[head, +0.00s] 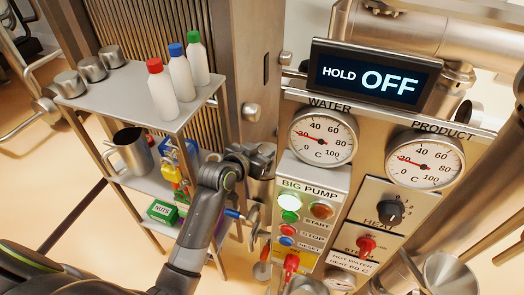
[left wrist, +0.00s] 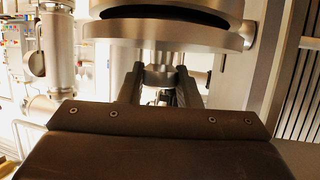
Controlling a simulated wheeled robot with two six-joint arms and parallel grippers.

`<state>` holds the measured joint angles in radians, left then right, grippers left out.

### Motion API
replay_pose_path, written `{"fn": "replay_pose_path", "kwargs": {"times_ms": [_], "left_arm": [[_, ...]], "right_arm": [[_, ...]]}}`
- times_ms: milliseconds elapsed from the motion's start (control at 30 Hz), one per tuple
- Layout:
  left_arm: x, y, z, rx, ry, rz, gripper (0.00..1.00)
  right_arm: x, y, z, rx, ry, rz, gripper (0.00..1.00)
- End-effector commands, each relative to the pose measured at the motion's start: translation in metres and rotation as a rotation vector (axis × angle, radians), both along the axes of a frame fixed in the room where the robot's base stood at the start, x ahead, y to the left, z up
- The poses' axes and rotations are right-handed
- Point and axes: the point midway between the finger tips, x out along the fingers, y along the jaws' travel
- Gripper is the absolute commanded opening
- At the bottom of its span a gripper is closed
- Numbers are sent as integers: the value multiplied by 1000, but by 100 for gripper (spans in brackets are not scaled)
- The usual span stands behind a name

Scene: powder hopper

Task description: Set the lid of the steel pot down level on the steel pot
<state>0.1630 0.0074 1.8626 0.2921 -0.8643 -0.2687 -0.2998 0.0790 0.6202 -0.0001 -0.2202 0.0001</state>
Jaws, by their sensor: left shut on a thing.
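My left gripper (head: 240,157) is beside the shelf rack, and its fingers (left wrist: 158,88) show in the left wrist view, shut on the small steel knob (left wrist: 160,75) of the lid. The lid (left wrist: 165,38) is a wide steel disc joined to that knob. A dark curved gap lies between the lid and a round steel body (left wrist: 170,8), which seems to be the steel pot. I cannot tell whether they touch anywhere. In the head view a steel body (head: 260,190) shows by the gripper, partly hidden. My right gripper is not in view.
The rack's top shelf (head: 125,85) holds several bottles (head: 163,90) and steel cups (head: 92,69). A steel jug (head: 132,155) and a green NUTS box (head: 162,211) stand lower. The control panel (head: 305,205) with buttons and gauges is close on the right.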

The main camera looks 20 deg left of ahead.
Motion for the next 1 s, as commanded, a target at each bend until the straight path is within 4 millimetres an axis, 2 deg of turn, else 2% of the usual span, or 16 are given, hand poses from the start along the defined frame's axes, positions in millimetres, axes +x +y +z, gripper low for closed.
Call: {"fn": "replay_pose_path", "kwargs": {"times_ms": [733, 767, 933, 1000], "left_arm": [[0, 0, -8, -1, -3, 0, 0], [0, 0, -8, -1, -3, 0, 31], [0, 0, -8, -1, -2, 0, 54], [0, 0, -8, -1, -2, 0, 55]], "right_arm": [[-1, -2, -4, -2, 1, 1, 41], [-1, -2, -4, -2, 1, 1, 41], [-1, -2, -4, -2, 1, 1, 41], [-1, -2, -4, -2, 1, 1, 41]]}}
